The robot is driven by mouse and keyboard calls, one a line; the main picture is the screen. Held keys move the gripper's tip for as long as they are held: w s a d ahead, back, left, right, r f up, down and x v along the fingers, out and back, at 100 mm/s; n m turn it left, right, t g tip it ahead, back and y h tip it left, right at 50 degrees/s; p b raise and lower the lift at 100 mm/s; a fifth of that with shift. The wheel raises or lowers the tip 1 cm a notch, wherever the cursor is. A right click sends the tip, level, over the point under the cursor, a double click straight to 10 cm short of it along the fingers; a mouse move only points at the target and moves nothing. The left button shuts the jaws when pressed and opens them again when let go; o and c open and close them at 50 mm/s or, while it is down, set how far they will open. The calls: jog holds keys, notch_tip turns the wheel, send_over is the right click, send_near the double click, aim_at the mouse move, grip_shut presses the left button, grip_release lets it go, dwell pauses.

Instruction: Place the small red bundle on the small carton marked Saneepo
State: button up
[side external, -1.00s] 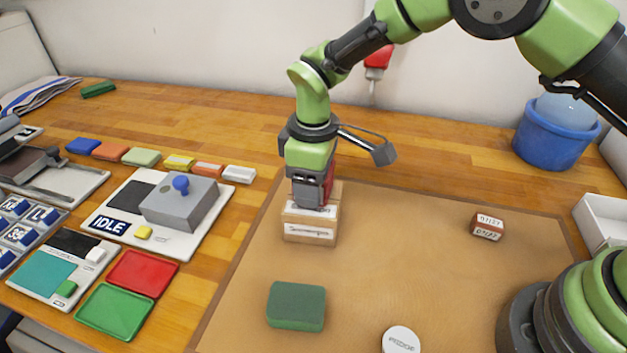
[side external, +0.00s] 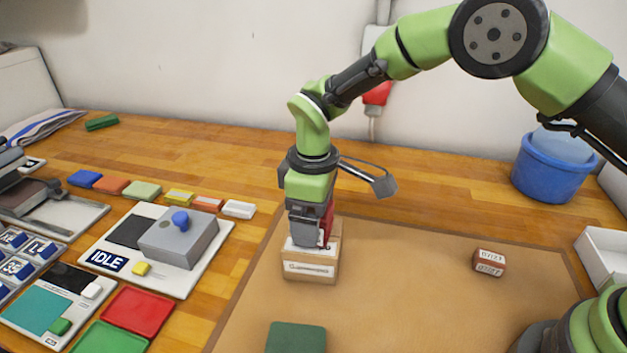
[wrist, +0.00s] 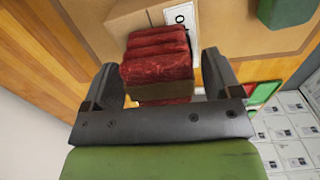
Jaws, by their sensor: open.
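The small tan carton (side external: 310,268) stands on the brown mat, with a white label on its front whose print is too small to read surely. It also shows in the wrist view (wrist: 128,20). The red bundle (wrist: 157,45), a folded stack with a brown band, sits on top of the carton; in the side view (side external: 328,218) it is mostly hidden behind the gripper. My gripper (wrist: 160,72) is open, pointing down over the carton, with a finger on each side of the bundle and small gaps showing. Whether the bundle fully rests flat is hidden.
A green block (side external: 296,338) lies on the mat (side external: 410,290) in front of the carton, and a small brown box (side external: 489,262) lies to the right. A grey control box (side external: 178,242) is to the left. The mat between carton and brown box is clear.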

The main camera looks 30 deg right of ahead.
notch_tip(320, 180, up, 10)
jog(key=shift+r, duration=0.25)
jog(key=s+d+r+m+t+y, duration=0.1)
jog(key=s+d+r+m+t, duration=0.2)
jog(key=d+r, duration=0.45)
jog(key=s+d+r+m+t, duration=0.1)
jog(key=s+d+m, duration=0.1)
jog(key=s, duration=0.4)
jog(key=s+d+r+m+t, duration=0.1)
jog(key=s+d+m, duration=0.1)
jog(key=s+m, duration=0.2)
jog(key=s+d+r+m+t+y, duration=0.1)
jog(key=s+m, duration=0.3)
jog(key=s, duration=0.5)
jog(key=shift+s+d+r+t, duration=0.25)
jog(key=shift+d+r+t, duration=0.3)
jog(key=shift+d, duration=0.35)
